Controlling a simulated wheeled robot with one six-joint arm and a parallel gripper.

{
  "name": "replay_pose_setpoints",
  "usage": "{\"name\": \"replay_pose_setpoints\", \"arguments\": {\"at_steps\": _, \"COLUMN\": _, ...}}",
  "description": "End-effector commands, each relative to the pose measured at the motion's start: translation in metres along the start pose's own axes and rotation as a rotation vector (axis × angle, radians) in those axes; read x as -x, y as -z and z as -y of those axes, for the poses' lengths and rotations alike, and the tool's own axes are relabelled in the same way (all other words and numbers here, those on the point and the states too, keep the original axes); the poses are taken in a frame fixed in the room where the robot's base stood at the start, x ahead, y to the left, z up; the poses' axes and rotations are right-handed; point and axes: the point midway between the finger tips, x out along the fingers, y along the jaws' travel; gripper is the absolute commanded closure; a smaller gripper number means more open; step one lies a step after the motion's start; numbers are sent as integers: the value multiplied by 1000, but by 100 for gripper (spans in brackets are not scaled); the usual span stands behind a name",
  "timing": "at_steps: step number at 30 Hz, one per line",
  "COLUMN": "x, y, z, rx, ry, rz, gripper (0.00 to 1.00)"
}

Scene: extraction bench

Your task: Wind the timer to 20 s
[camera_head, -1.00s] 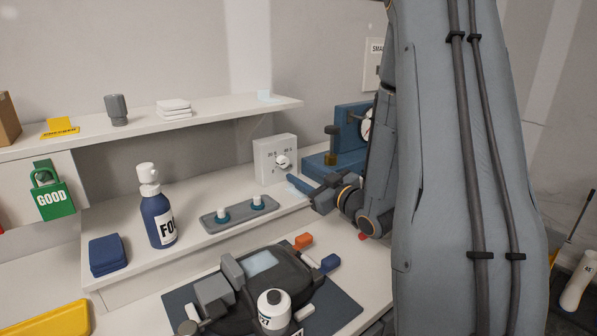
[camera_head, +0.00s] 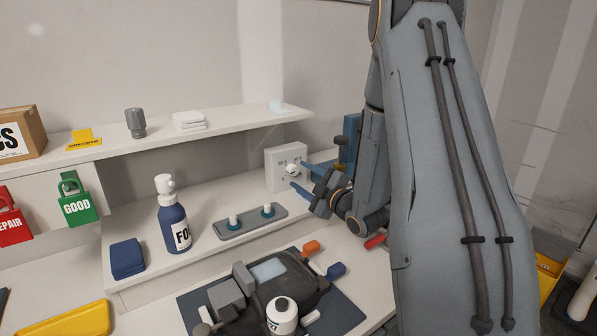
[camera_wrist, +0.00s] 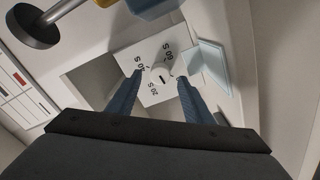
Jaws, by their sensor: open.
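The timer (camera_head: 273,176) is a white box with a round white knob (camera_head: 291,169) on its face, standing on the lower ledge against the wall. In the wrist view the timer face (camera_wrist: 150,95) shows markings in seconds, and the knob (camera_wrist: 160,72) has a dark mark on it. "20 S" is at the lower part of the face there; the other labels are tilted and hard to read. My gripper (camera_head: 298,174) is open, its blue fingers reaching toward the timer. In the wrist view its fingertips (camera_wrist: 160,77) stand on either side of the knob, apparently with gaps.
A grey tray with two pegs (camera_head: 237,231) and a blue bottle (camera_head: 173,222) stand left of the timer. The shelf (camera_head: 232,120) runs above. A blue device (camera_head: 350,132) is behind my arm.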

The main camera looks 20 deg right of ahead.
Motion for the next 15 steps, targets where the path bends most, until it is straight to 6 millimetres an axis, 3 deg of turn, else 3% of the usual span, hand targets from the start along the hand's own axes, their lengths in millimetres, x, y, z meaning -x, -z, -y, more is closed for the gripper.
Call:
{"name": "replay_pose_setpoints", "arguments": {"at_steps": 6, "x": -23, "y": 1, "z": 0, "rx": 0, "ry": 1, "rz": -1, "gripper": 54}}
{"name": "replay_pose_setpoints", "arguments": {"at_steps": 15, "x": -27, "y": 0, "z": 0, "rx": -1, "ry": 1, "rz": 0, "gripper": 54}}
